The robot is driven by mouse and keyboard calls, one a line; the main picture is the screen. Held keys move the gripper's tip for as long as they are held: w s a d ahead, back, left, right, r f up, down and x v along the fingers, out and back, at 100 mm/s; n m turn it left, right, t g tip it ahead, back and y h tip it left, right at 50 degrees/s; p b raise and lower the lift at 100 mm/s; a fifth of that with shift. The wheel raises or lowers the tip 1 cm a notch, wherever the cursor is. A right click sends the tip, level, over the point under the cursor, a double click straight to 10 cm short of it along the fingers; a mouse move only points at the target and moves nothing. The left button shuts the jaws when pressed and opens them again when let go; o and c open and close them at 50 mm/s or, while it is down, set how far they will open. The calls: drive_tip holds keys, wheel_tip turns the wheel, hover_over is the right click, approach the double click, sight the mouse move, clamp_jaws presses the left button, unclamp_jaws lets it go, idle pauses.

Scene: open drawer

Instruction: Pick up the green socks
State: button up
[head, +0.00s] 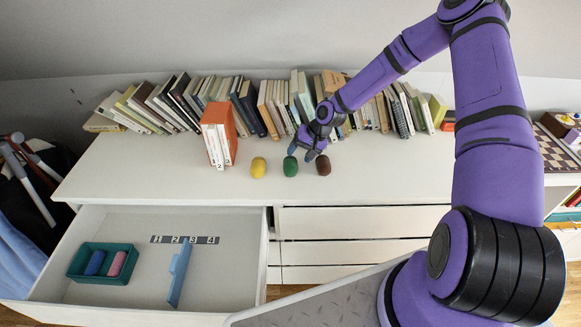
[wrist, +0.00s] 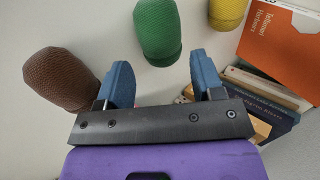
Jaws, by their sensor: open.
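The green socks (head: 290,166), a rolled bundle, lie on the white dresser top (head: 130,180) between the yellow roll (head: 258,167) and the brown roll (head: 323,165). My gripper (head: 307,150) is just above and behind the rolls, between the green and brown ones in the head view. In the wrist view my gripper's blue fingers (wrist: 162,80) are apart with nothing between them. The green socks (wrist: 160,32) show beyond the fingertips, roughly centred on the gap. The brown roll (wrist: 58,80) is at left and the yellow roll (wrist: 226,12) at upper right.
A row of books (head: 190,100) stands along the back of the dresser top, with an orange-and-white book group (head: 217,136) left of the rolls. An open drawer (head: 130,212) at lower left holds a green tray (head: 78,272) with blue and pink rolls, and a blue divider (head: 179,273).

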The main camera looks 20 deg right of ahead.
sight(294, 160)
drive_tip(key=x, duration=0.4)
drive_tip(key=shift+w+a+f, duration=0.15)
drive_tip(key=shift+f, duration=0.15)
drive_tip(key=c, duration=0.7)
drive_tip(key=shift+r, duration=0.1)
